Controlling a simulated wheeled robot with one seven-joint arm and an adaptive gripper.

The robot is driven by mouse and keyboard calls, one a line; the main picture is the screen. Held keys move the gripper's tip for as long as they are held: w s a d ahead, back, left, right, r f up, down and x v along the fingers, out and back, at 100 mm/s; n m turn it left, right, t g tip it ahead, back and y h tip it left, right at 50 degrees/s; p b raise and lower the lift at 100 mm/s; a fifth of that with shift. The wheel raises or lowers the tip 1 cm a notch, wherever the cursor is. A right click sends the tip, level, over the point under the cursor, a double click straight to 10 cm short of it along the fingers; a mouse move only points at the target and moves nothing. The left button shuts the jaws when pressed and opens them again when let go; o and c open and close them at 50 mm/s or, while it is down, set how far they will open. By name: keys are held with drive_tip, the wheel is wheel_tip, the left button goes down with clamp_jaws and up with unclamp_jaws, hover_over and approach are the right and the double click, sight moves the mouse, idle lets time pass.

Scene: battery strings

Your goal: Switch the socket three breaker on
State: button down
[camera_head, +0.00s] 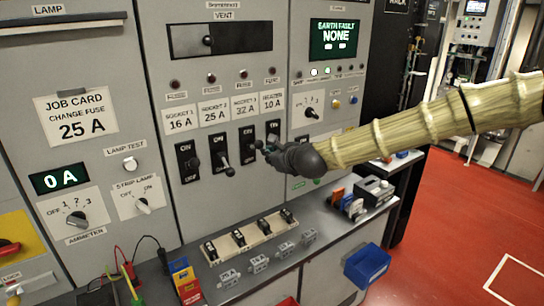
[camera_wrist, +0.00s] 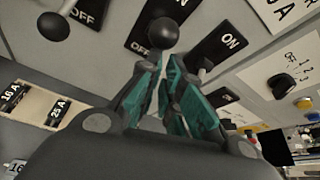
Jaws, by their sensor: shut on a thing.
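The socket three breaker (camera_head: 247,142) is a black plate with a ball-ended lever, under the label "SOCKET 3 32 A". In the wrist view its ball knob (camera_wrist: 163,32) sits at the fingertips, in front of its plate with ON and OFF marks. My gripper (camera_head: 268,150) reaches in from the right in the head view. In the wrist view my gripper (camera_wrist: 168,58) is shut on this lever, its teal-padded fingers either side of the stem.
The socket two lever (camera_head: 231,173) sticks out close on the left. The heater breaker (camera_wrist: 205,70) is close on the right. The socket one breaker (camera_head: 188,162) is farther left. Below, a shelf holds a fuse strip (camera_head: 240,238). The display (camera_head: 335,38) reads EARTH FAULT NONE.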

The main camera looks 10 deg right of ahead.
wheel_tip(320, 180, down, 3)
drive_tip(key=s+d+b, duration=0.1)
drive_tip(key=d+b, duration=0.1)
drive_tip(key=b, duration=0.2)
drive_tip(key=s+d+r+b, duration=0.1)
drive_tip(key=s+d+r, duration=0.1)
drive_tip(key=s+r, duration=0.4)
drive_tip(key=shift+s+d+r, duration=0.15)
drive_tip(key=shift+s+r, duration=0.05)
drive_tip(key=shift+r, duration=0.45)
